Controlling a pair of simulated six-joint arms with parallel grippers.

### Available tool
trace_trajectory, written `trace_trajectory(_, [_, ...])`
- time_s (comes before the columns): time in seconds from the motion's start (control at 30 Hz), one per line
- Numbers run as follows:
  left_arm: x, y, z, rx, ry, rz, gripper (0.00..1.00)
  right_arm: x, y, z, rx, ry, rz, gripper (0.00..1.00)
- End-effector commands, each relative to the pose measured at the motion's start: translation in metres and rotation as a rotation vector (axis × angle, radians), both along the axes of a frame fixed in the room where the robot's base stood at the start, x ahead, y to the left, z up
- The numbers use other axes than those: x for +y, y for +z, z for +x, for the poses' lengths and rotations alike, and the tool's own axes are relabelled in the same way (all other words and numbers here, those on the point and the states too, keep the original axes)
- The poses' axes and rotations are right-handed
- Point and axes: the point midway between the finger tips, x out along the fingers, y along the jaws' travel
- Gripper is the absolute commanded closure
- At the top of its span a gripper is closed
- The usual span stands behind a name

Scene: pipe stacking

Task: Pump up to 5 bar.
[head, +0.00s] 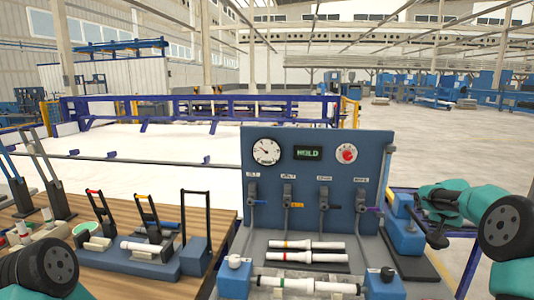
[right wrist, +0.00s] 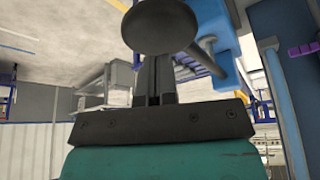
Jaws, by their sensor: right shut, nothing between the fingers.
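A blue test panel (head: 317,200) stands in the middle of the head view. It carries a round white gauge (head: 266,151), whose reading is too small to tell, a lit green display (head: 308,153) that seems to read HOLD, and a red knob (head: 346,153). A blue unit (head: 405,238), perhaps the pump, stands right of the panel. My right gripper (head: 437,238) is shut and empty beside this unit. In the right wrist view its fingers (right wrist: 154,88) are together below a dark round disc (right wrist: 160,27); contact cannot be told. Only my left arm's wrist shows at lower left; its gripper is out of view.
Several valve levers (head: 288,192) line the panel. Two white pipes (head: 308,245) lie before it, and another pipe (head: 310,286) sits in clamps nearer me. A wooden bench (head: 130,255) with tools and pipe pieces is at left. A blue rail (head: 210,108) stands behind.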

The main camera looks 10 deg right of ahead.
Motion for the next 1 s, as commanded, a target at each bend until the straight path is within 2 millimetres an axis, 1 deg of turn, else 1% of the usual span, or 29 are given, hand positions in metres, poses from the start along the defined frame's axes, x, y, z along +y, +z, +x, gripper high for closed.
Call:
trace_trajectory(0.23, [0.0,0.0,0.0,0.0,0.0,0.0,0.58,0.0,0.0,0.0,0.0,0.0,0.0,1.0])
trace_trajectory(0.37, [0.0,0.0,0.0,0.0,0.0,0.0,0.58,0.0,-0.005,0.0,0.001,0.0,0.0,1.0])
trace_trajectory(1.0, [0.0,0.0,0.0,0.0,0.0,0.0,0.58,-0.001,-0.049,0.003,0.002,0.001,0.0,1.0])
